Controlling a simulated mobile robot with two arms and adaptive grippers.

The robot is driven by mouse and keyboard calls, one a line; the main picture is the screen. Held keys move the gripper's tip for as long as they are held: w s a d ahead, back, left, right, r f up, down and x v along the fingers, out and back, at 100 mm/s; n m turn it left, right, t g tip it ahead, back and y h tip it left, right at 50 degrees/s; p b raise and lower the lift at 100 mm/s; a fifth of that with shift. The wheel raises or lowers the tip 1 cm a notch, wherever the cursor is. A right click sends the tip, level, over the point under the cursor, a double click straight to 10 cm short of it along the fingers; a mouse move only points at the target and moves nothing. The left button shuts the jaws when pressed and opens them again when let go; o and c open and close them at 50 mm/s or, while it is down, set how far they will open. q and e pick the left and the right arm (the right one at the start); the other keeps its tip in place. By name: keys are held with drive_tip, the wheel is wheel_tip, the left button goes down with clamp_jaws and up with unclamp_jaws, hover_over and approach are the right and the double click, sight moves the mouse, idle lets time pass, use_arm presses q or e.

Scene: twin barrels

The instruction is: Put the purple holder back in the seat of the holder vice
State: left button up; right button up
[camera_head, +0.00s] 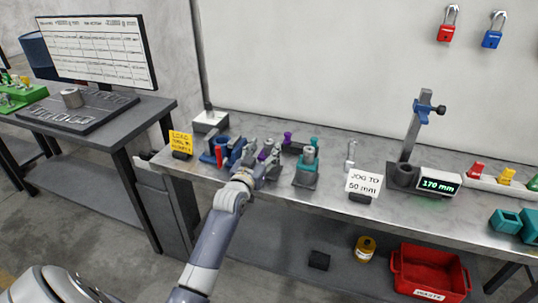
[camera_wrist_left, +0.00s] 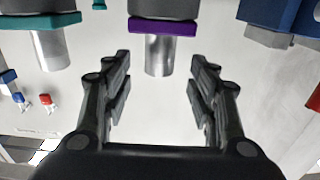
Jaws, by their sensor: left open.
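The purple holder (camera_wrist_left: 163,26) shows in the left wrist view as a purple band on a dark block, with a silver cylinder. In the head view it is a small purple spot (camera_head: 264,156), partly hidden by my arm. My left gripper (camera_wrist_left: 160,80) is open, its fingers on either side of the cylinder with gaps. It also shows in the head view (camera_head: 256,172), among the bench parts. A blue vice-like fixture (camera_head: 234,150) stands just left of it and shows at the upper right of the wrist view (camera_wrist_left: 282,14). I cannot tell its seat. My right gripper is not seen.
Another purple piece (camera_head: 287,138) is behind. A yellow sign (camera_head: 181,141) and a white sign (camera_head: 363,184) flank the parts. A gauge stand (camera_head: 407,150) is further right.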

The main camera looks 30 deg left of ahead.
sight(267, 144)
use_arm(q)
drive_tip(key=shift+p+x, duration=0.3)
drive_tip(key=shift+x, duration=1.95)
clamp_jaws()
drive_tip(key=shift+r, duration=0.2)
